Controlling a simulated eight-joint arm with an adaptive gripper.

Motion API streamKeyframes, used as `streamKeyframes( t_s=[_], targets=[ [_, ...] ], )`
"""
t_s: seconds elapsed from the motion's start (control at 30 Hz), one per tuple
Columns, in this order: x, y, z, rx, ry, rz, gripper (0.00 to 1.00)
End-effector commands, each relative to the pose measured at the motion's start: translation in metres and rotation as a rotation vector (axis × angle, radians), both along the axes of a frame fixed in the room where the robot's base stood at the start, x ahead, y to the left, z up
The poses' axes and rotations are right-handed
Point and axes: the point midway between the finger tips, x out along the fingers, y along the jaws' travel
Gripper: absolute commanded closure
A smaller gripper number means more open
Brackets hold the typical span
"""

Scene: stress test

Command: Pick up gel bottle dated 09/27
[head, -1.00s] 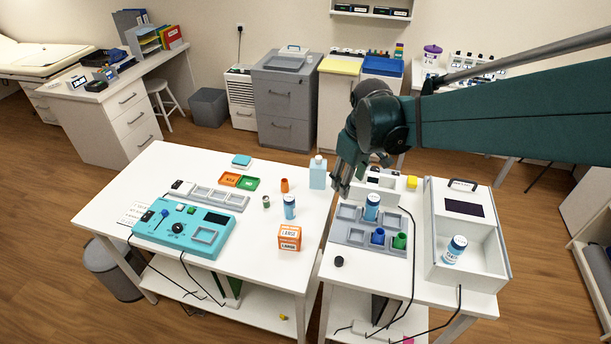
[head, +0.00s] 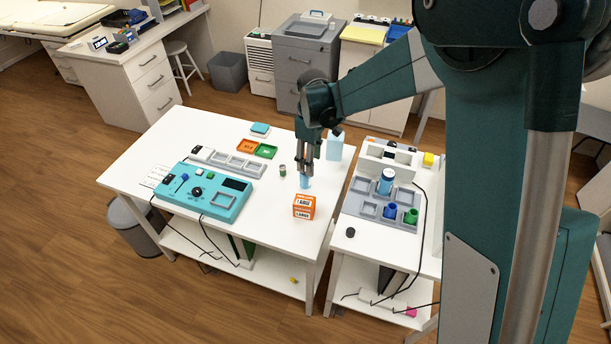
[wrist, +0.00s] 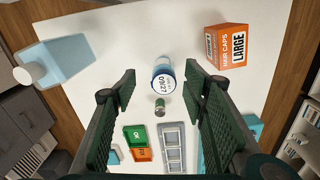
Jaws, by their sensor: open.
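A small blue and white gel bottle (wrist: 162,66) stands upright on the white table, its white top marked 09/27, upside down in the wrist view. In the head view the bottle (head: 306,182) shows partly, directly under my gripper (head: 308,166). My gripper points down, open and empty. In the wrist view the bottle lies between the two fingers, beyond their tips, and I see no contact. A second blue and white bottle (head: 386,180) stands in the grey tray on the right table; its date is not readable.
An orange hair caps box (head: 304,206) stands close to the bottle. A small grey-green can (wrist: 161,107) is beside it. A large pale blue bottle (wrist: 60,62) stands behind. A teal device (head: 207,197) and green and orange trays (wrist: 137,136) are to the left.

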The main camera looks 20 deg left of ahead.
Motion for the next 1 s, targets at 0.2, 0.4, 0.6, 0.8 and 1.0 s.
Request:
streamKeyframes(
  t_s=[0.2,0.4,0.6,0.8,1.0],
  targets=[
    [-0.002,0.017,-0.015,-0.011,0.014,0.042,0.56],
    [-0.002,0.019,-0.017,-0.012,0.016,0.049,0.56],
    [-0.002,0.019,-0.017,-0.011,0.016,0.048,0.56],
    [-0.002,0.020,-0.028,-0.011,0.016,0.048,0.56],
    [-0.002,0.019,-0.042,-0.011,0.016,0.048,0.56]
  ],
)
